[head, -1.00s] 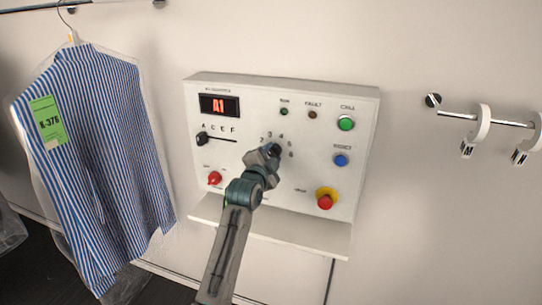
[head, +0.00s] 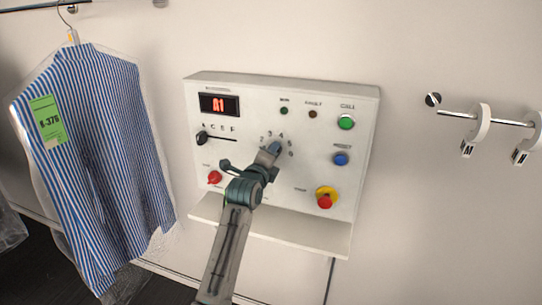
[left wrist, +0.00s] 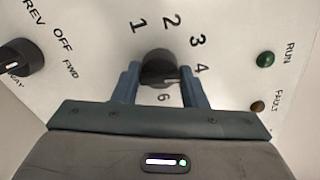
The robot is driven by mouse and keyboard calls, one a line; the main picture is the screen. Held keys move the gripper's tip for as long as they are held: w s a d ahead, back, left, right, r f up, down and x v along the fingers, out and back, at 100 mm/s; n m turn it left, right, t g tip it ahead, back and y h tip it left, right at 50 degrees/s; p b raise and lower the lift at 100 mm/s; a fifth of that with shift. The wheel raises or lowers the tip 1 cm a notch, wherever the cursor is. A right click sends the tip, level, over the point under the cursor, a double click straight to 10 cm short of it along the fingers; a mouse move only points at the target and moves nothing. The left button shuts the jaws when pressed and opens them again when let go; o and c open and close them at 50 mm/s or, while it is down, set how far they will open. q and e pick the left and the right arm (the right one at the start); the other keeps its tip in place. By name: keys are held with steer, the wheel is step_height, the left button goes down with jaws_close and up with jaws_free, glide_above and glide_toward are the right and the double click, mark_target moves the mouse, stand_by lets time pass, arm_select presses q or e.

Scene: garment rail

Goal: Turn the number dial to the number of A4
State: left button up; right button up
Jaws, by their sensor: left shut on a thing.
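The number dial (left wrist: 158,66) is a dark round knob on the white control panel (head: 205,245), with printed numbers around it. My left gripper (left wrist: 160,82) has one finger on each side of the dial and is shut on it. In the head view the left gripper (head: 272,150) hides most of the dial. The red display (head: 219,104) reads A1. The letter slider (head: 202,138) has its black knob at the left end, by A. My right gripper is not in view.
A bagged striped shirt (head: 95,150) hangs at left. A short rail (head: 500,121) is at right.

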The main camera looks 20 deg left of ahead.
arm_select(q)
steer(key=shift+m, duration=0.7)
steer(key=o, duration=0.9)
steer(key=shift+s+a+b, duration=0.15)
steer(key=shift+s+b, duration=1.75)
steer(key=shift+s, duration=3.5)
